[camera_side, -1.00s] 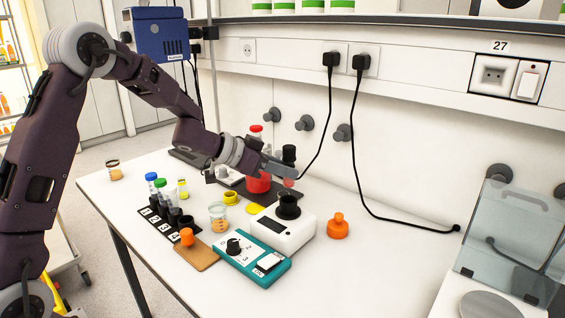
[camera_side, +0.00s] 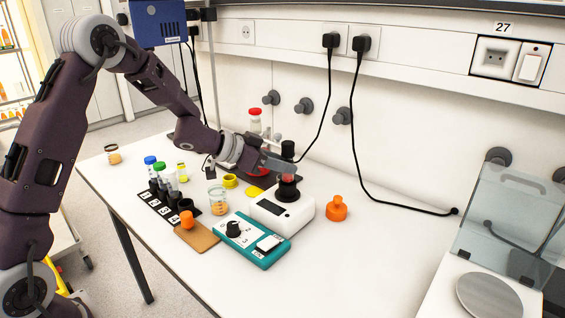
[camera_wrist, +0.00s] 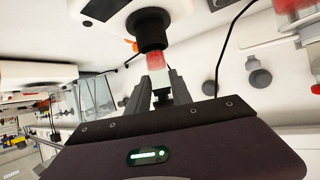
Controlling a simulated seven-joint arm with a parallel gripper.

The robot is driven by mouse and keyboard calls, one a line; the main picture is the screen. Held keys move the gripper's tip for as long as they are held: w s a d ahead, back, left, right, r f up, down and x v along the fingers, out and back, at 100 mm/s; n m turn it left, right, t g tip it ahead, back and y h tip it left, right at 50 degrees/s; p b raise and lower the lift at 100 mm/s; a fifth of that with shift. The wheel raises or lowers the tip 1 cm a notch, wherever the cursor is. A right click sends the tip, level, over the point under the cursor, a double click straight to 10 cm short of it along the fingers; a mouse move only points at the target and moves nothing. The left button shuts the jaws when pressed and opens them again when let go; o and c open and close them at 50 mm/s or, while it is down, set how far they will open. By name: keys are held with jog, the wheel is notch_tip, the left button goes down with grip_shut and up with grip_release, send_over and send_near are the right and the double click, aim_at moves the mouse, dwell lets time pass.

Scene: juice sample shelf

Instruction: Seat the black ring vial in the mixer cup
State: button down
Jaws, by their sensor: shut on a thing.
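The black ring vial (camera_side: 288,179) is upright in my gripper (camera_side: 281,166), with its black top (camera_side: 288,148) above the fingers and red liquid below them. My gripper is shut on it. The black mixer cup (camera_side: 288,192) sits on the white mixer (camera_side: 270,215), directly below the vial. In the wrist view the vial's red end (camera_wrist: 155,61) meets the mouth of the cup (camera_wrist: 150,32), between the fingers (camera_wrist: 160,90) and the cup. How far it reaches inside is hidden.
A numbered black rack (camera_side: 158,212) with blue- and green-capped vials stands left.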

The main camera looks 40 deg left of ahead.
aim_at(283, 177)
jog(key=shift+f, duration=1.85)
dwell(0.5)
jog(key=c, duration=1.1)
grip_release()
jog(key=shift+s, duration=0.1)
jog(key=shift+o, duration=0.2)
jog(key=v, duration=0.6)
jog(key=shift+a+r, duration=0.15)
jog(key=s+a+r+n+y, duration=0.2)
jog(key=s+r+n+y, duration=0.1)
jog(key=s+r+y, duration=0.65)
jog(key=s+d+n+g+h, duration=0.1)
jog(key=s+d, duration=0.3)
jog(key=s, duration=0.8)
jog(key=s+d+n+g+h, duration=0.1)
jog(key=s+d+g+h, duration=0.2)
jog(key=s, duration=0.9)
jog(key=shift+s+d+g, duration=0.35)
jog(key=shift+d+g, duration=0.35)
jog(key=shift+d, duration=0.2)
